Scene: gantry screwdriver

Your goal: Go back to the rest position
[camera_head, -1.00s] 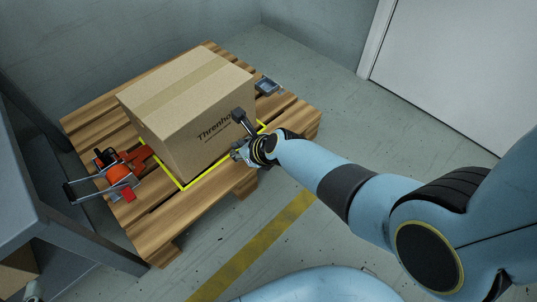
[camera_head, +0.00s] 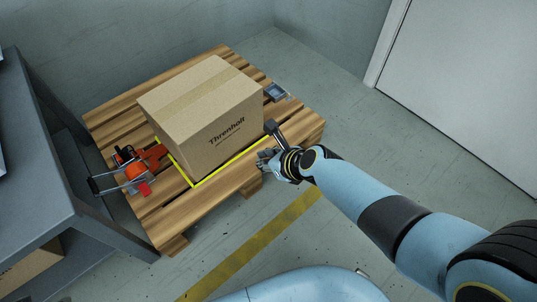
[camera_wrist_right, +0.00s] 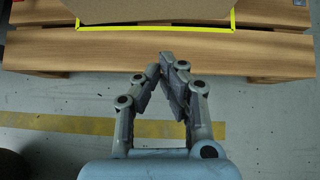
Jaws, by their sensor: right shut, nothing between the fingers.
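My right gripper (camera_head: 266,160) is just off the near right edge of the pallet in the head view. My left gripper is not in view.
A cardboard box (camera_head: 205,110) stands on the wooden pallet (camera_head: 225,182) inside a yellow outline. An orange tool (camera_head: 136,168) lies at the pallet's left, beside a grey table (camera_head: 45,150). Floor on the right is clear.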

